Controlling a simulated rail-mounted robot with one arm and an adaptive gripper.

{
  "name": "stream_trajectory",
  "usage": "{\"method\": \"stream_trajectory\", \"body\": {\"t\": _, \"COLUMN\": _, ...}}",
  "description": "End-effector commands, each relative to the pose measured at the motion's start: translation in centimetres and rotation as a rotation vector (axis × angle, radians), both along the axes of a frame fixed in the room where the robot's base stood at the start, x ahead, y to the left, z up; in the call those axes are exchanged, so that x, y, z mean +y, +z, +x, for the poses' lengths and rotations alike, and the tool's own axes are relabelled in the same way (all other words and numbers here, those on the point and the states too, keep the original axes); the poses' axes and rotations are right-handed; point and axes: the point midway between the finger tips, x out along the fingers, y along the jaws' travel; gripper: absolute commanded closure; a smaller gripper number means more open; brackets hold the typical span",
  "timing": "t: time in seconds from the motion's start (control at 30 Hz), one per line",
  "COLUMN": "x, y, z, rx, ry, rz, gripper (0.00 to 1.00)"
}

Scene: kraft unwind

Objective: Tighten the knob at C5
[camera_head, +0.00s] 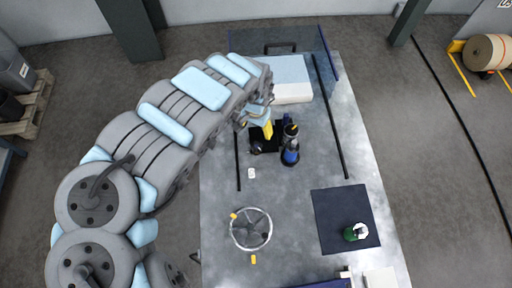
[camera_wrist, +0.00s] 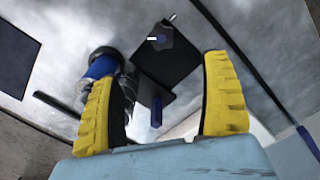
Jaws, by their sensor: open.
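My gripper (camera_head: 267,130) is over the back part of the grey table, and its two yellow fingers stand wide apart in the wrist view (camera_wrist: 160,72). Nothing is clasped between them. Beyond the fingertips is a black block (camera_wrist: 168,70). A dark lobed knob (camera_wrist: 163,37) with a blue centre and pale pins sits at its far end. A blue post (camera_wrist: 156,112) shows at its near end. A blue and black cylindrical unit (camera_wrist: 102,66) stands beside the left finger, and also shows in the head view (camera_head: 290,152). No C5 label is legible.
A clear blue panel (camera_head: 325,55) and a pale block (camera_head: 291,93) stand at the table's back. Black bars (camera_head: 328,115) run along the table. A ring-shaped wheel (camera_head: 250,229) lies in front. A dark mat (camera_head: 340,205) holds a green and white item (camera_head: 355,232).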

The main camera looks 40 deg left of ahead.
Motion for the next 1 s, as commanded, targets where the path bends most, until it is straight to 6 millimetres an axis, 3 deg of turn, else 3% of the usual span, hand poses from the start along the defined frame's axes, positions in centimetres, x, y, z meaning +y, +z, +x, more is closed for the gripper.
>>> {"method": "stream_trajectory", "body": {"t": 0.03, "x": -0.1, "y": -1.2, "z": 0.0, "rx": 0.0, "ry": 0.0, "rz": -0.002, "gripper": 0.2}}
{"method": "stream_trajectory", "body": {"t": 0.6, "x": -0.1, "y": -9.4, "z": 0.1, "rx": -0.004, "ry": 0.0, "rz": -0.002, "gripper": 0.2}}
{"method": "stream_trajectory", "body": {"t": 1.0, "x": 0.0, "y": -14.0, "z": 0.1, "rx": -0.003, "ry": 0.002, "rz": 0.0, "gripper": 0.2}}
